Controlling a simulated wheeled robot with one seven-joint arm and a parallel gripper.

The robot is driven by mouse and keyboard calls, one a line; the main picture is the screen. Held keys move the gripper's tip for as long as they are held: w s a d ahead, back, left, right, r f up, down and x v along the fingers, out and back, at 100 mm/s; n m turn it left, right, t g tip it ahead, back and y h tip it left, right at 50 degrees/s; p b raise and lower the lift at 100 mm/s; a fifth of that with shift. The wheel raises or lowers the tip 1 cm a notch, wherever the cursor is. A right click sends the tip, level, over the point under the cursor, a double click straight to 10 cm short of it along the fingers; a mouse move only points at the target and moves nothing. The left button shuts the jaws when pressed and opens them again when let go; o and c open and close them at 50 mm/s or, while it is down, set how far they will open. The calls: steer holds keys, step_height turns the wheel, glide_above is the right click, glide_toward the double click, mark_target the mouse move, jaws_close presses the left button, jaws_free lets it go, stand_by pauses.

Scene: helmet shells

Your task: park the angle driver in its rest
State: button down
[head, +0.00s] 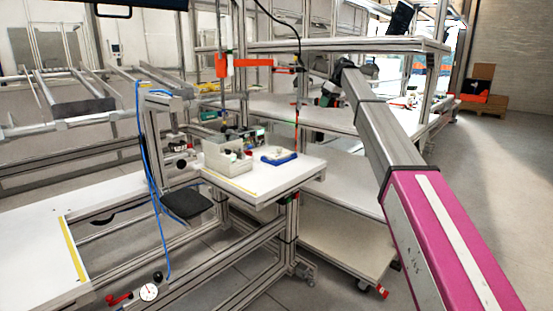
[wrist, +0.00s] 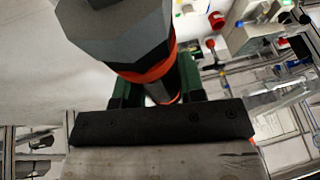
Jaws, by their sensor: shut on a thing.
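The angle driver (wrist: 120,38) fills the top middle of the wrist view, a dark grey faceted body with an orange ring. My gripper (wrist: 158,90) is shut on it, with a dark green finger on either side. In the head view my gripper (head: 326,92) is small, at the far end of my arm, above the middle shelf; the driver is hard to make out there. An orange bracket (head: 240,64) is fixed to an upright post left of my gripper. I cannot tell whether it is the driver's rest.
A shelf (head: 345,45) spans above my gripper. A black cable (head: 275,20) hangs left of it. Aluminium frames crowd the left; the floor at far right is open.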

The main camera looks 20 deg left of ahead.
steer(key=shift+w, duration=0.1)
jaws_free()
stand_by(0.5)
steer(key=v, duration=1.1)
stand_by(0.6)
